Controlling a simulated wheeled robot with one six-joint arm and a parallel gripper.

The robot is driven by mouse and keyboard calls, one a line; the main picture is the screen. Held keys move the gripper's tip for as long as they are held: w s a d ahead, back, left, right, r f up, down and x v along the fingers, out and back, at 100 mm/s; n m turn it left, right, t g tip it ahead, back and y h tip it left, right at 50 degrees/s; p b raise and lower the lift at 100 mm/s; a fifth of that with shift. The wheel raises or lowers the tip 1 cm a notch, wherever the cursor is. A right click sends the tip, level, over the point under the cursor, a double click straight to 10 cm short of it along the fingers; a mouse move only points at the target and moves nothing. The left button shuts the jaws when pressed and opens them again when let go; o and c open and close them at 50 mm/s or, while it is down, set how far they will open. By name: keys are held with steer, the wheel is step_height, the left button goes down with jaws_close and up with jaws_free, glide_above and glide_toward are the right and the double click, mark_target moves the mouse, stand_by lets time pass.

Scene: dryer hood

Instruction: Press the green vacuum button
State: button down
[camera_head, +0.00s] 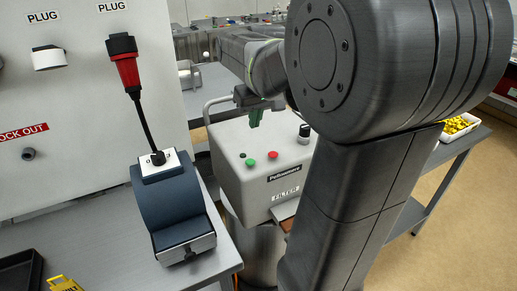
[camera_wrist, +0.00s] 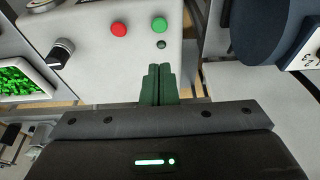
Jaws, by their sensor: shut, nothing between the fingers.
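The green button (camera_head: 250,162) is on the upper face of a light grey filter box (camera_head: 228,142), left of a red button (camera_head: 273,154). In the wrist view the green button (camera_wrist: 158,25) is near the top, with the red button (camera_wrist: 118,29) to its left and a small dark green button (camera_wrist: 161,44) just below it. My gripper (camera_head: 255,118) has green fingers and is over the box's far part in the head view. In the wrist view my gripper (camera_wrist: 158,68) is shut and empty, its fingertips below the green button in the picture and apart from it.
A black knob (camera_head: 304,130) stands up on the box, right of the buttons. A blue-grey device (camera_head: 172,208) with a red-and-black plug (camera_head: 124,64) stands left of the box. A bin of yellow items (camera_head: 458,125) is at the right.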

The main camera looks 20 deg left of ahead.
steer(key=shift+s, duration=0.1)
steer(key=p, duration=0.2)
glide_above(249, 161)
steer(key=f, duration=1.2)
steer(key=shift+s+d, duration=0.2)
steer(key=shift+d, duration=0.2)
steer(key=shift+f, duration=0.8)
